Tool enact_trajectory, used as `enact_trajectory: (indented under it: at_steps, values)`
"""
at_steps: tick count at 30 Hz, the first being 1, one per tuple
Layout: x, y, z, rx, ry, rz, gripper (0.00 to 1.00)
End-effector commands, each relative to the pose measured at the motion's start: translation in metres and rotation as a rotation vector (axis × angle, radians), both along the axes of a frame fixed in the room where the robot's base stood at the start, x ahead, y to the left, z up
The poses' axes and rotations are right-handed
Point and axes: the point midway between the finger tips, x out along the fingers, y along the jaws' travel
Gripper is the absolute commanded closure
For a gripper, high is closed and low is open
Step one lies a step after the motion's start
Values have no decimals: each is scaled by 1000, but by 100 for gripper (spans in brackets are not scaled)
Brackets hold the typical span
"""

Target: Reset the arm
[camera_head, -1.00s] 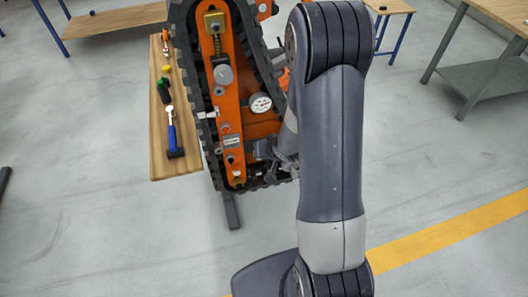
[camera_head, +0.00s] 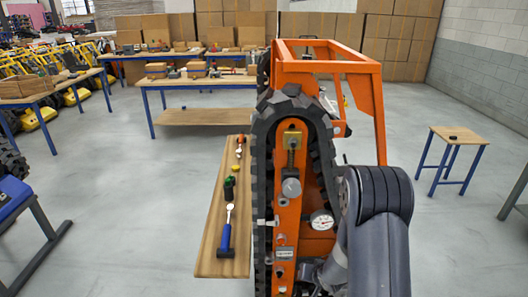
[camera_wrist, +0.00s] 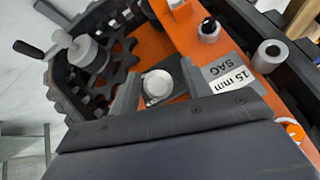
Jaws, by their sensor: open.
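My gripper (camera_wrist: 158,88) shows in the wrist view with its two grey fingers apart. It is open, and a round silver cap (camera_wrist: 157,85) on the carrier shows between the fingers; I cannot tell whether they touch it. The tracked carrier (camera_head: 286,215) stands upright in the head view, with an orange side plate, a black track and a round dial gauge (camera_head: 321,220). My arm reaches in from the lower right, close to the carrier. The gripper itself is mostly hidden there. The wrist view also shows a "15 mm SAG" label (camera_wrist: 230,80) on the orange plate.
A wooden board (camera_head: 212,245) left of the carrier holds a blue-handled tool (camera_head: 226,238) and several small items. A small table (camera_head: 456,136) stands at the right. Workbenches (camera_head: 205,83) and stacked cardboard boxes stand behind. Open floor lies on both sides.

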Motion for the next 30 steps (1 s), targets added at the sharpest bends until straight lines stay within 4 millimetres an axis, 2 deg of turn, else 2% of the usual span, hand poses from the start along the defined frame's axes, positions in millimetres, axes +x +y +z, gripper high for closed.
enact_trajectory:
  at_steps: [6,20,25,30]
  values:
    - [9,3,-15,1,1,-1,55]
    - [11,2,-14,0,-6,0,55]
    - [6,1,-7,0,-1,-1,55]
    - [-7,-2,12,0,-1,-2,55]
